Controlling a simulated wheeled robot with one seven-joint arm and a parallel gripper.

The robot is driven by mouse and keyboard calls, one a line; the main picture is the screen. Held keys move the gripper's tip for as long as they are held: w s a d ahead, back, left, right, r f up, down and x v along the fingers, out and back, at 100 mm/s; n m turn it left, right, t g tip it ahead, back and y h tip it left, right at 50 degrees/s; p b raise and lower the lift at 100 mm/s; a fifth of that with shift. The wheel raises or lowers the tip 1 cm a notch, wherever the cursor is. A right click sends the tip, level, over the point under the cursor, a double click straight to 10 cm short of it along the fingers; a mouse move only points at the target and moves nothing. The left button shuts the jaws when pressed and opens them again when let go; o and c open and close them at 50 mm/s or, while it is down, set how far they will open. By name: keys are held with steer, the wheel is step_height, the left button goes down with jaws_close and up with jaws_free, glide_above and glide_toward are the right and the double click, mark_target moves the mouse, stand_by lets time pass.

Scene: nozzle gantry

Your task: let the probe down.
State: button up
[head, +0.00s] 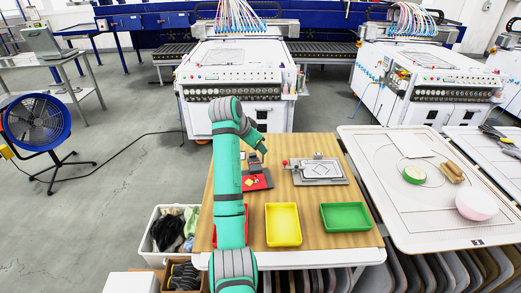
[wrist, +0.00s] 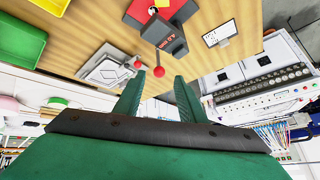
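A small gauge stand with a dark post and a red base (head: 257,182) stands on the wooden table, just below my gripper (head: 262,148) in the head view. A red ball knob (wrist: 158,71) shows between the fingertips of my gripper (wrist: 160,77). The fingers are apart, and I cannot tell whether they touch the knob. The probe tip itself is not clear in either view.
A metal clamp fixture (head: 320,171) with its own red knob (head: 285,162) stands right of the stand. Yellow (head: 283,225) and green (head: 346,217) trays lie along the front. A small framed panel (wrist: 219,33) lies on the table.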

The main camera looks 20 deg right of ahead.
steer(key=shift+v, duration=1.9)
